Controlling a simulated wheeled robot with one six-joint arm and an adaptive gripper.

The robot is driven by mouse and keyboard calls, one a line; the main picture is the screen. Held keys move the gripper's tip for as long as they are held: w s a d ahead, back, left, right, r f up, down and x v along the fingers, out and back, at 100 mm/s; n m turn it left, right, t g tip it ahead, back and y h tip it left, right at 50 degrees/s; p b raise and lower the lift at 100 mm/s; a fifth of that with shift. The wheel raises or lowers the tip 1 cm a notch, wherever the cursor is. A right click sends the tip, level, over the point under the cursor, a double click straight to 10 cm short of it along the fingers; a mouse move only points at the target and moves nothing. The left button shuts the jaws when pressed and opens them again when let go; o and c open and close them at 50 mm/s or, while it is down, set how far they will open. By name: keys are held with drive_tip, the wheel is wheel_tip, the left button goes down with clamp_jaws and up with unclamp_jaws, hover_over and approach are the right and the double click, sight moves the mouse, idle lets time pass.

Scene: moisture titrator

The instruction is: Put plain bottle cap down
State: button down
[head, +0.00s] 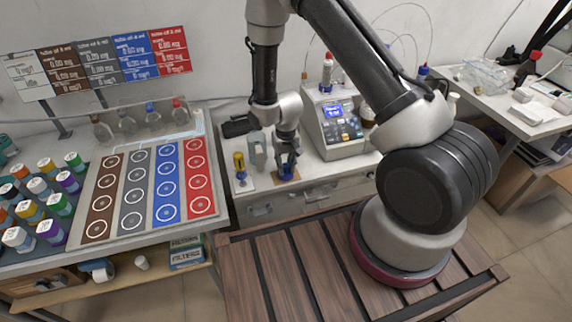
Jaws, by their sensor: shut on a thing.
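My gripper (287,160) points down over a small tan pad (287,176) on the white bench, left of the titrator. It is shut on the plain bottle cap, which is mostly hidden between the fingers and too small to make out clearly. Something dark blue shows at the fingertips, low over the pad. I cannot tell whether the cap touches the pad. A plain grey-green bottle (257,153) stands upright just left of my gripper.
A yellow-topped bottle (240,166) stands further left. The titrator (334,124) with a lit blue screen stands close on the right. Colored panels with circles (150,190) and several capped bottles (40,205) fill the left table. Little free bench surrounds the pad.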

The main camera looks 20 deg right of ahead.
drive_tip(key=c, duration=1.4)
unclamp_jaws()
drive_tip(key=shift+s+f, duration=0.15)
drive_tip(key=shift+f, duration=0.2)
drive_tip(key=shift+o, duration=0.7)
drive_tip(key=shift+f, duration=0.15)
wheel_tip(320, 180, up, 14)
wheel_tip(320, 180, up, 13)
drive_tip(key=t, duration=0.1)
hover_over(286, 165)
drive_tip(key=s+d, duration=0.2)
drive_tip(key=d, duration=0.2)
drive_tip(key=s+d+r+t, duration=0.1)
drive_tip(key=s+d+r, duration=0.35)
drive_tip(key=r, duration=0.25)
drive_tip(key=s+d+r+t, duration=0.1)
drive_tip(key=s+d+r, duration=0.2)
drive_tip(key=s+r, duration=0.4)
drive_tip(key=s+d+r+t, duration=0.1)
drive_tip(key=s+d+r, duration=0.2)
drive_tip(key=s, duration=0.7)
drive_tip(key=shift+v, duration=1.15)
drive_tip(key=shift+w+d+r, duration=0.1)
drive_tip(key=shift+w, duration=0.05)
